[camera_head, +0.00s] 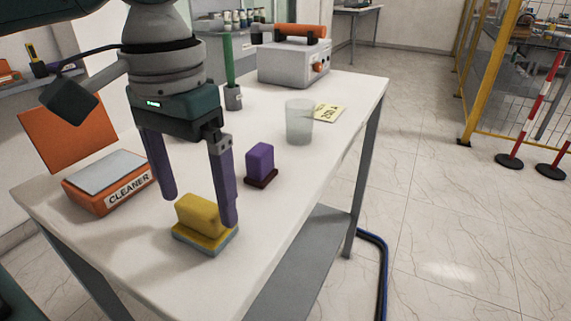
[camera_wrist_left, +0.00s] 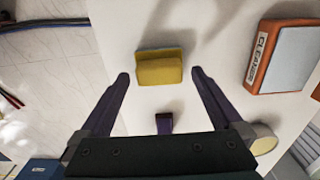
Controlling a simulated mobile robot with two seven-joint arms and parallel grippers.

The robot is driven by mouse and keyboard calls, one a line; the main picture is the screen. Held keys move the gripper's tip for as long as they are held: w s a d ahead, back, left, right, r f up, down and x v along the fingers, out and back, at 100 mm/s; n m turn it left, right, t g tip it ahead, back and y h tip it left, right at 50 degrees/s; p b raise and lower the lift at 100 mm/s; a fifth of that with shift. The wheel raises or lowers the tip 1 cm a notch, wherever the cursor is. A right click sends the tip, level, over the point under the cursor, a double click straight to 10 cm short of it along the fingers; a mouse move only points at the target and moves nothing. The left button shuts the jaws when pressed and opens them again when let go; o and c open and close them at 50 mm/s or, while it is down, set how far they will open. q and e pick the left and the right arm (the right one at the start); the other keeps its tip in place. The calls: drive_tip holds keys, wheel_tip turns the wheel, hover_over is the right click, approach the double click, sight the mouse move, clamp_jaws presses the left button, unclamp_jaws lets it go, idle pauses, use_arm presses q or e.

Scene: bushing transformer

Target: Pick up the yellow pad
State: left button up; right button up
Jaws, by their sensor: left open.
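The yellow pad (camera_head: 202,217) is a yellow block on a thin blue-grey base, near the front of the white table. My left gripper (camera_head: 199,211) is open and empty, its purple fingers pointing down over the table close to the pad. In the head view one finger overlaps the pad's right end. In the left wrist view the yellow pad (camera_wrist_left: 159,68) lies ahead of and between the two fingertips (camera_wrist_left: 160,75), with space on both sides. I cannot tell the exact height of the fingers above the table. My right gripper is not in view.
An orange cleaner box (camera_head: 108,184) with its lid up stands at the left. A purple block (camera_head: 260,163) stands right of the pad, with a glass (camera_head: 299,122) and yellow note (camera_head: 329,113) behind. A green marker-like rod (camera_head: 229,65) and grey device (camera_head: 293,64) are farther back.

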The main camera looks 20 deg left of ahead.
sight(197, 206)
use_arm(q)
wheel_tip(197, 206, down, 3)
drive_tip(key=c, duration=1.2)
wheel_tip(197, 206, up, 20)
drive_tip(key=p, duration=0.3)
drive_tip(key=shift+r+p, duration=0.1)
drive_tip(key=shift+p, duration=0.3)
drive_tip(key=shift+c, duration=0.2)
drive_tip(key=o, duration=0.9)
drive_tip(key=c, duration=0.6)
